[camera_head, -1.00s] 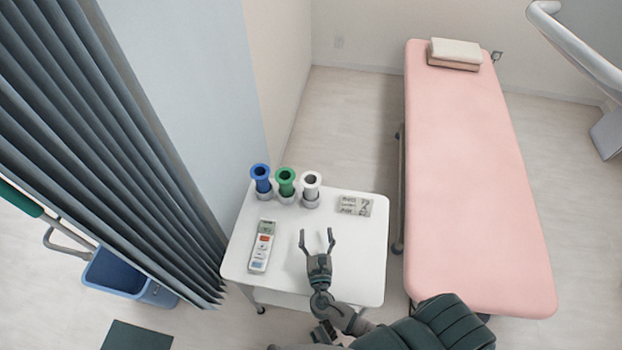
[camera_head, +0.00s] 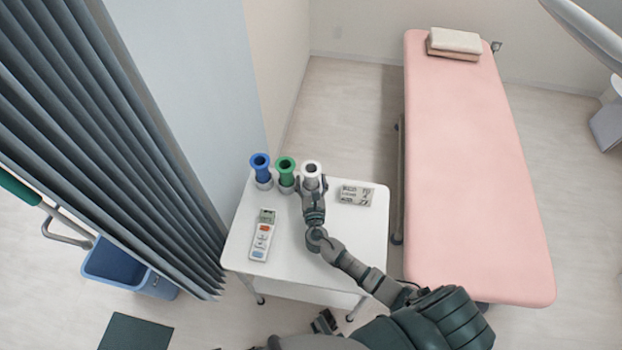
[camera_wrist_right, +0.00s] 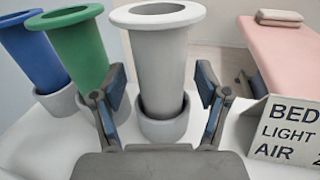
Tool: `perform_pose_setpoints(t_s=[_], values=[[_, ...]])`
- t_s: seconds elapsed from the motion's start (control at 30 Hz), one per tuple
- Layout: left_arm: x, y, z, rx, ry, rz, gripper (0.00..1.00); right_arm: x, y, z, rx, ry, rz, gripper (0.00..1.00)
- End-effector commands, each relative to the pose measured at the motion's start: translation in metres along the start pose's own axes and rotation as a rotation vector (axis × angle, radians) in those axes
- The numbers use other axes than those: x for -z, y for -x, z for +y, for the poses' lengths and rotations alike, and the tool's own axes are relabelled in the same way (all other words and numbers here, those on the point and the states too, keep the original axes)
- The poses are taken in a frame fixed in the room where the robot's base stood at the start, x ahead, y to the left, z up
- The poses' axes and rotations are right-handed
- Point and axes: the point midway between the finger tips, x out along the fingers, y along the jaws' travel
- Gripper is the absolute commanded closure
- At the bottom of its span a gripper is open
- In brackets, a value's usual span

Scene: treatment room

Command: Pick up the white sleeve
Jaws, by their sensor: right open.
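The white sleeve (camera_head: 312,170) stands upright in a grey round holder at the back of the small white table (camera_head: 345,262). In the right wrist view the white sleeve (camera_wrist_right: 160,60) is a flanged hollow tube in its holder cup (camera_wrist_right: 163,125). My right gripper (camera_head: 312,182) is open, with one finger on each side of the sleeve's lower part. In the right wrist view the fingers of this gripper (camera_wrist_right: 160,95) show gaps to the sleeve. At the bottom of the head view is a dark jaw-like part (camera_head: 325,322), probably my left gripper, too unclear to read.
A green sleeve (camera_head: 286,168) and a blue sleeve (camera_head: 261,170) stand in holders close to the left. A remote control (camera_head: 263,236) lies at the table's left, and a small display (camera_head: 357,194) stands to the right. A pink bed (camera_head: 470,170) is farther right.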

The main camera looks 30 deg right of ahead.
Motion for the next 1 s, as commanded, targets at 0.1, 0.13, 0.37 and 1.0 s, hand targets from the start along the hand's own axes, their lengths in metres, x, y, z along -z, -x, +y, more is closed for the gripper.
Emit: perform_pose_setpoints(t_s=[0.1,0.13,0.37,1.0], values=[[-0.0004,0.0023,0.0006,0.000,0.000,-0.004,0.25,0.0006,-0.0098,-0.0011,0.000,0.000,0.000,0.25],[-0.0004,0.0026,0.0006,-0.001,0.000,-0.004,0.25,0.0007,-0.0106,-0.0015,0.000,-0.001,0.001,0.25],[-0.0003,0.0029,0.0008,-0.001,0.000,-0.005,0.25,0.0004,-0.0109,-0.0022,0.000,-0.002,0.001,0.35],[0.0015,0.0034,0.0021,-0.003,0.000,0.005,0.25,-0.0056,-0.0106,-0.0016,0.000,-0.002,0.000,0.85]])
